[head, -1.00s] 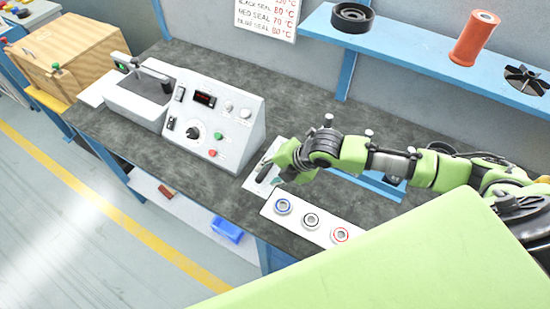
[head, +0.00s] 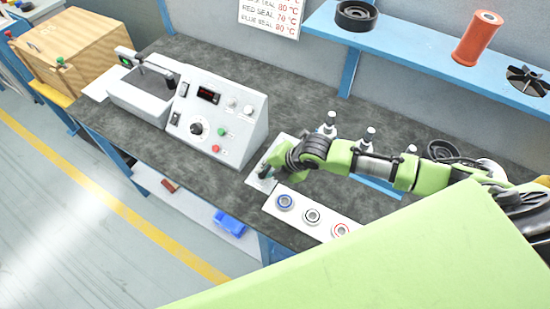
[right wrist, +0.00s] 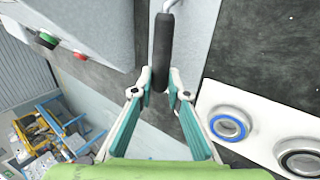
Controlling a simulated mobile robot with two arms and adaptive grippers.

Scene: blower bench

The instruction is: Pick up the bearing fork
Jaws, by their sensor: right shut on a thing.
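The bearing fork (right wrist: 164,45) shows in the right wrist view as a black handle with a thin grey metal rod at its far end. My right gripper (right wrist: 160,92) is shut on the near end of the black handle, between its two teal-lined fingers. In the head view the right gripper (head: 266,172) is small, over a white plate (head: 256,182) on the bench, and the fork is mostly hidden there. I cannot tell whether the fork touches the plate. My left gripper is not in view.
A white strip (head: 299,218) with blue, black and red ringed bearings lies right of the gripper. A control box (head: 236,140) with a tray heater stands left. Bottles (head: 329,126) stand behind the arm. A blue shelf (head: 420,60) hangs above. Bench (head: 150,145) is clear at front left.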

